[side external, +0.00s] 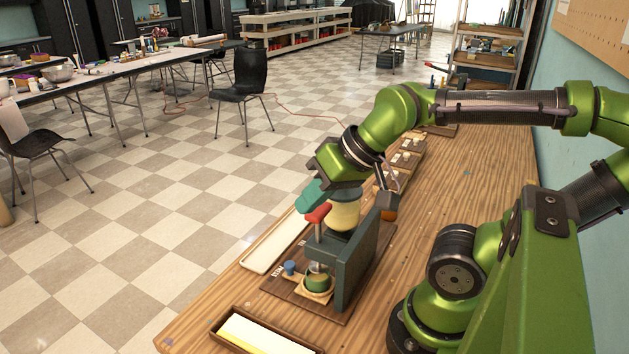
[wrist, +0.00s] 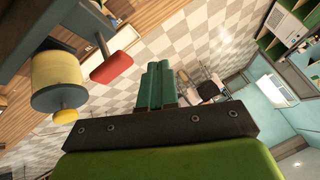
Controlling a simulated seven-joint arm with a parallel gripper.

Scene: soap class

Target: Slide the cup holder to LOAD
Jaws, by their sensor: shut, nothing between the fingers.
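The cup holder (side external: 313,294) is a small light wooden slide low at the front of a dark grey-teal press (side external: 352,268). It carries a green cup (side external: 317,284), and a blue knob (side external: 290,268) stands at its left. The press has a yellow cylinder (side external: 345,213) and a red-ended lever (side external: 318,213). The wrist view also shows the cylinder (wrist: 57,80) and the red lever end (wrist: 112,68). My gripper (side external: 309,197) is shut and empty, with its teal fingers together (wrist: 158,85). It is above and left of the lever in the side view, apart from the cup holder.
The press stands on a brown board (side external: 277,283) with lettering too small to read. A long pale tray (side external: 272,247) lies left of it. A box with a white and yellow block (side external: 262,335) is in front. An orange-and-dark item (side external: 388,206) and several boxes (side external: 407,155) stand behind.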

